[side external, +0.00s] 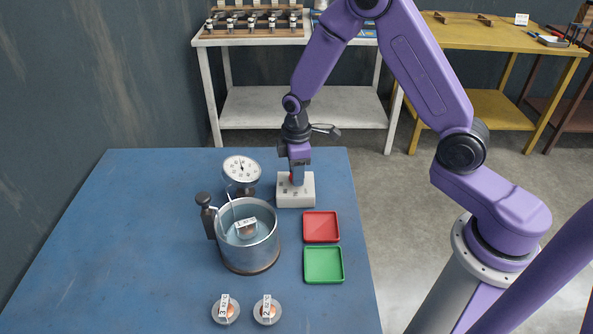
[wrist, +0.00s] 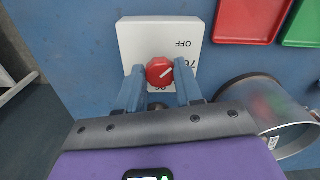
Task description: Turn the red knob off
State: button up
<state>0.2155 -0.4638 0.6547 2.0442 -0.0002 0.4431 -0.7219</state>
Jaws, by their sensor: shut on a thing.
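The red knob (wrist: 159,71) sits on a white control box (wrist: 133,35) with printed markings. In the wrist view the word OFF is on the box above the knob, with other numbers at the right and below. The white line on the knob is tilted towards the upper right of that view. My gripper (wrist: 160,74) is shut on the knob, one finger on each side. In the side view my gripper (side external: 297,178) points down onto the box (side external: 296,196) and hides most of the knob.
A metal pot (side external: 249,255) holding liquid and a labelled part stands left of the box. A dial gauge (side external: 241,169) is behind it. A red tray (side external: 321,227) and green tray (side external: 323,265) lie in front. Two labelled parts (side external: 225,309) sit at the front; the table's left is clear.

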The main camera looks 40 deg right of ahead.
dwell(0.5)
jog(key=o, duration=1)
jog(key=shift+o, duration=0.2)
notch_tip(320, 180, up, 18)
jog(key=shift+f, duration=0.25)
jog(key=s+n, duration=0.1)
jog(key=s, duration=2.8)
jog(key=shift+s+f, duration=0.25)
jog(key=shift+f, duration=0.2)
